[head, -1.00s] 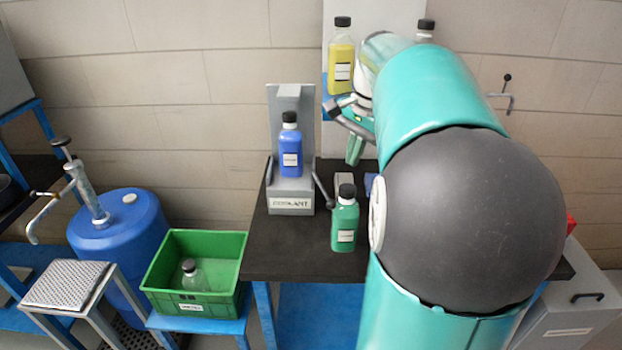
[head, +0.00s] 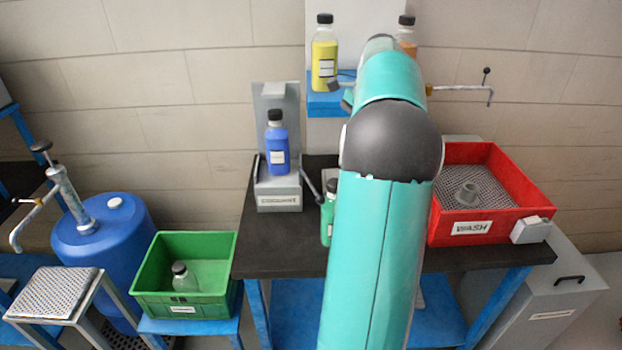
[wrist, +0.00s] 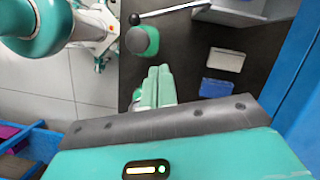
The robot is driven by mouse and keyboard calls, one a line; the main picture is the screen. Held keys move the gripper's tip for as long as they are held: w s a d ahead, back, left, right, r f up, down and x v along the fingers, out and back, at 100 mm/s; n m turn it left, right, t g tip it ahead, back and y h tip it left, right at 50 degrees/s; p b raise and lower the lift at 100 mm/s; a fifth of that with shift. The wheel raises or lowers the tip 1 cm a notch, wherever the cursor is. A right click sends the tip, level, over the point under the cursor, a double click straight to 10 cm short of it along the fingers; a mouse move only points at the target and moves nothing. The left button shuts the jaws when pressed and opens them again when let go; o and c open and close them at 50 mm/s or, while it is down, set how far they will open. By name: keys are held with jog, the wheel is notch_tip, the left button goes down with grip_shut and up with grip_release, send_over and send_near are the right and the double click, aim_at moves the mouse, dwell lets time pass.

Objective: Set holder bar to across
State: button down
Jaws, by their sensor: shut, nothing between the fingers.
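The grey coolant holder (head: 279,194) stands on the dark bench with a blue bottle (head: 277,148) in it. Its bar (head: 311,184) is a thin lever on the right side, slanting down and forward from the holder to a dark knob. In the wrist view the bar (wrist: 172,11) and knob (wrist: 135,19) lie at the top, beyond my fingertips. My gripper (wrist: 159,70) is shut and empty, apart from the bar. In the head view my gripper is mostly hidden behind my arm. A green bottle (head: 327,218) stands near the knob, partly covered by my arm.
A red wash bin (head: 478,226) sits at the bench's right. A shelf (head: 325,103) holds a yellow bottle (head: 324,58) above. A green crate (head: 150,303) is left of the bench. A grey block (wrist: 226,59) and a blue block (wrist: 217,88) lie on the bench.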

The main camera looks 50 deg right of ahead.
jog(key=w+a+f, duration=0.3)
jog(key=a+f, duration=0.2)
jog(key=f, duration=0.5)
jog(key=shift+w+a+f, duration=0.3)
jog(key=shift+w+a, duration=0.05)
jog(key=shift+a, duration=0.05)
jog(key=shift+a+m, duration=0.1)
jog(key=shift+m, duration=0.2)
